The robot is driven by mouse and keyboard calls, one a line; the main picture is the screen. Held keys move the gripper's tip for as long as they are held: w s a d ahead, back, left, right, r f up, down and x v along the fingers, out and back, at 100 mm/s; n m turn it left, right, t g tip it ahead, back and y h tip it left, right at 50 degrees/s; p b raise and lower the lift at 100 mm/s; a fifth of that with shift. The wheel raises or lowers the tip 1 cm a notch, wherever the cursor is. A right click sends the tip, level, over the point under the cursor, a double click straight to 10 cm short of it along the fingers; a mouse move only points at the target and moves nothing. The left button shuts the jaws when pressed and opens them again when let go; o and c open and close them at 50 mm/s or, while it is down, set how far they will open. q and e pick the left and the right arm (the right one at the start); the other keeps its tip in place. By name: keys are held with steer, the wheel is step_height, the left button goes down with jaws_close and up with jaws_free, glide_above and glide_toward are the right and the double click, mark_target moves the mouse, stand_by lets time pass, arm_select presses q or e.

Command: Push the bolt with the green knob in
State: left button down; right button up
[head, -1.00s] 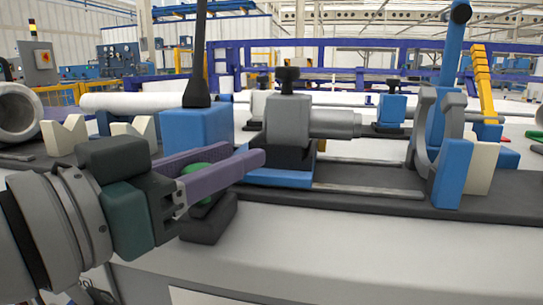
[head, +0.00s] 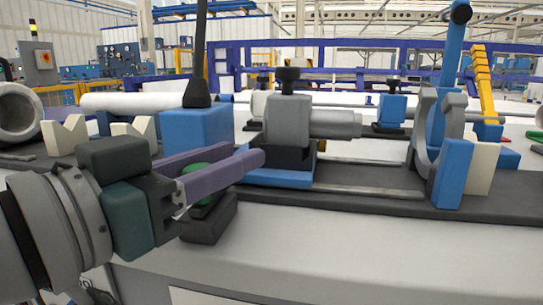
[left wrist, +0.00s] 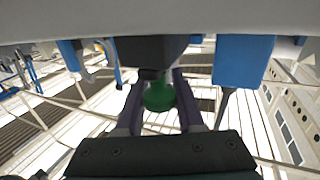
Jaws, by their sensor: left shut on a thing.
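The green knob (head: 198,170) sits at a dark block (head: 209,222) on the front edge of the machine bed. My left gripper (head: 225,165) has its two purple fingers on either side of the knob and is shut on it. In the left wrist view the green knob (left wrist: 159,96) lies between the fingers, in front of a dark block (left wrist: 150,52). My right gripper is not in view.
A blue block (head: 196,130) with a black lever stands behind my left gripper. A grey clamp (head: 288,122) with a cylinder and a grey yoke (head: 424,130) on a blue support stand to the right. The white front surface (head: 380,240) is clear.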

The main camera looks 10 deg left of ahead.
arm_select(q)
steer(key=shift+w, duration=0.1)
stand_by(0.3)
steer(key=shift+w+p, duration=0.35)
steer(key=shift+w, duration=0.9)
steer(key=shift+f, duration=0.15)
steer(key=c, duration=0.9)
jaws_free()
steer(key=o, duration=0.4)
steer(key=shift+w, duration=0.15)
steer(key=shift+c, duration=0.2)
steer(key=p+v, duration=0.1)
steer(key=v, duration=0.9)
steer(key=shift+p, duration=0.4)
